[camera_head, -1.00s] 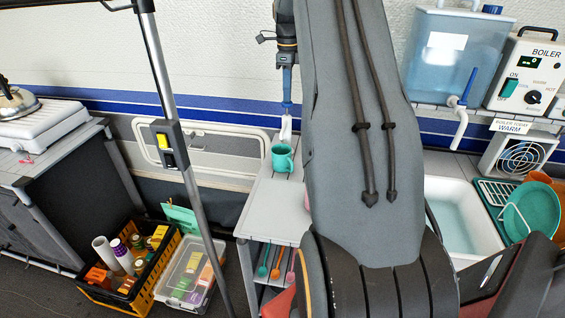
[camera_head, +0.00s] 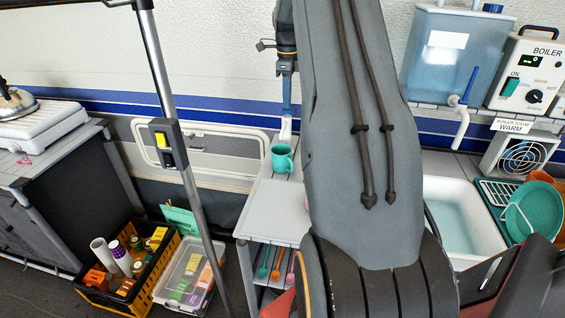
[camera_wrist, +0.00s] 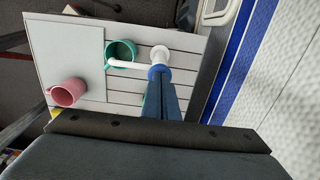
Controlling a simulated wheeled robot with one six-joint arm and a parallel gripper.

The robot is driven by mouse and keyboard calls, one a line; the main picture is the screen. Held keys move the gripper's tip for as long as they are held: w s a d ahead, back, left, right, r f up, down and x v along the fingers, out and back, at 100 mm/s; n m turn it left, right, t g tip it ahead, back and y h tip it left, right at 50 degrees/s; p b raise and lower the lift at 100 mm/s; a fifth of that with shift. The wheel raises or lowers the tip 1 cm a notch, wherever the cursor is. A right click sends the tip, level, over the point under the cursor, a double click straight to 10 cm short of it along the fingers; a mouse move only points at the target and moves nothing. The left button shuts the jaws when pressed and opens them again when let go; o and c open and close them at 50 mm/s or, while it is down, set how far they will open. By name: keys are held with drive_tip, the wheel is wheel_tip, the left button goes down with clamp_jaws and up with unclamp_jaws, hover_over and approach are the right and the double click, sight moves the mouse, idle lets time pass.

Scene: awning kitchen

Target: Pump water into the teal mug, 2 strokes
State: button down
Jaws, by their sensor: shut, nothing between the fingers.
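The teal mug (camera_head: 283,158) stands upright on the light grey counter, left of my arm in the head view. It also shows in the wrist view (camera_wrist: 121,50), with a white pump spout (camera_wrist: 126,64) reaching over it. The white pump (camera_head: 285,128) stands just behind the mug. My gripper (camera_head: 286,113) is shut and empty. Its blue fingers point down, and their tips are at the top of the pump. In the wrist view, the fingertips (camera_wrist: 157,74) cover part of the pump head. The inside of the mug is too small to judge for water.
A pink mug (camera_wrist: 68,92) stands on the counter near the teal one. A silver pole (camera_head: 187,165) rises in front at left. At right are a blue water tank (camera_head: 447,62), a sink (camera_head: 438,190) and a boiler (camera_head: 529,75). The wall is close behind the pump.

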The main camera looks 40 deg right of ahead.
drive_tip(key=shift+r+p, duration=1.1)
drive_tip(key=shift+r, duration=0.95)
drive_tip(key=shift+f, duration=0.1)
drive_tip(key=shift+f+b, duration=0.8)
drive_tip(key=shift+f, duration=1.2)
drive_tip(key=shift+r+p, duration=1.05)
drive_tip(key=shift+r, duration=1.1)
wheel_tip(320, 180, up, 6)
drive_tip(key=p, duration=0.3)
